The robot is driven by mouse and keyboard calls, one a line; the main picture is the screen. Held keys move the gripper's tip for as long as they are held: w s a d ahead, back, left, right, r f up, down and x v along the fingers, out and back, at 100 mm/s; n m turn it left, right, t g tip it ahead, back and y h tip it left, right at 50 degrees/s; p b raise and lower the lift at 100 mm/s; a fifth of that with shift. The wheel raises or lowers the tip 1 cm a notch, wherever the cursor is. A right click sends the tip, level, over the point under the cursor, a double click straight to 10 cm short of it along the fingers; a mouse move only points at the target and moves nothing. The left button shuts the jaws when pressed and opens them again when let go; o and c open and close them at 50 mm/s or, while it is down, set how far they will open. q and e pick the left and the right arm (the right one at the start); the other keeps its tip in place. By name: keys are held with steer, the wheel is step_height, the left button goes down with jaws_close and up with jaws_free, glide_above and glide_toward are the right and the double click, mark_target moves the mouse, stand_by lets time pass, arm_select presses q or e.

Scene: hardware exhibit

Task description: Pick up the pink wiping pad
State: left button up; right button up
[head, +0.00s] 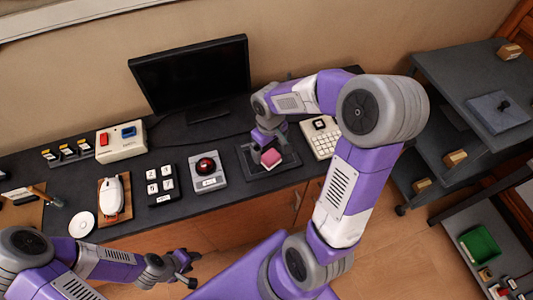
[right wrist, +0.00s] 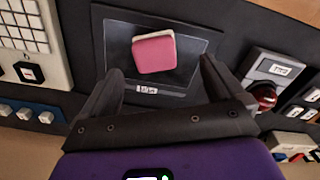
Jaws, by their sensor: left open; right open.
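The pink wiping pad (head: 271,158) lies on a dark flat tray (head: 287,162) on the desk. In the right wrist view the pink pad (right wrist: 154,53), with a pale layer along its edge, sits on the labelled tray (right wrist: 202,47). My right gripper (head: 264,147) is above the pad in the head view. In the right wrist view the right gripper (right wrist: 162,82) is open and empty, with its fingers on either side below the pad. My left gripper (head: 192,270) is open and empty in front of the desk, away from the pad.
A red-button box (head: 208,172) stands left of the tray and a white keypad (head: 321,138) right of it. A black monitor (head: 190,75) stands behind. A black key block (head: 162,186) and white mouse (head: 112,195) are further left. A grey cart (head: 470,75) stands at right.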

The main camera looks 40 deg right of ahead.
mark_target(271, 155)
steer(key=shift+s+f, duration=0.25)
steer(key=shift+f, duration=0.2)
steer(key=shift+d+f, duration=0.1)
steer(key=shift+f, duration=0.25)
steer(key=f, duration=0.1)
steer(key=f+b, duration=0.2)
steer(key=f, duration=0.1)
steer(key=shift+w+d+f, duration=0.1)
steer(key=shift+w+d, duration=0.15)
steer(key=c, duration=1.2)
step_height(271, 155, up, 10)
steer(key=p, duration=0.3)
